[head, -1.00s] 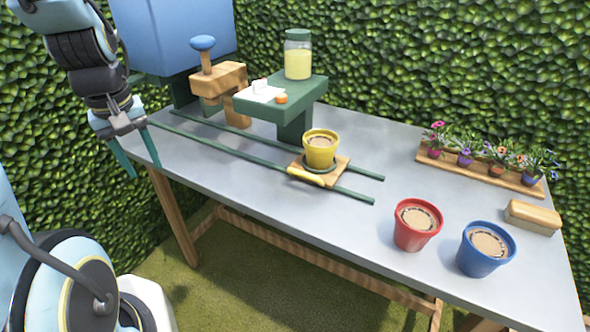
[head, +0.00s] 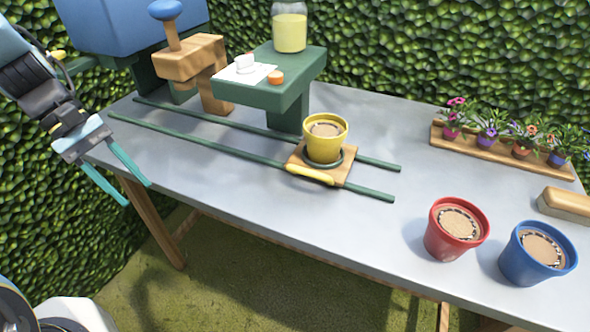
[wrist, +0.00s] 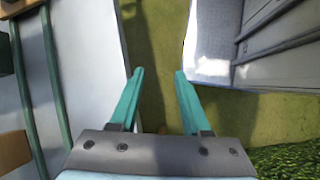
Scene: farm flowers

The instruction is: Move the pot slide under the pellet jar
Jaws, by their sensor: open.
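The pot slide (head: 345,172) is a wooden plate with a yellow handle (head: 310,174) on its front edge. It sits across two green rails (head: 215,149), near their right end, and bears a yellow pot (head: 325,142) filled with soil. The pellet jar (head: 290,30), clear with pale yellow contents, stands on a green raised stand (head: 300,72) behind and left of the slide; its top is cut off. My gripper (head: 138,194) is open and empty, off the table's front left edge, well left of the slide. In the wrist view my gripper (wrist: 157,75) has nothing between its fingers.
A wooden press-like block with a blue knob (head: 165,10) stands by the rails' left end. A red pot (head: 440,243) and a blue pot (head: 520,270) stand at the front right. Flowers in a wooden tray (head: 470,148) are at the back right. The table's middle front is clear.

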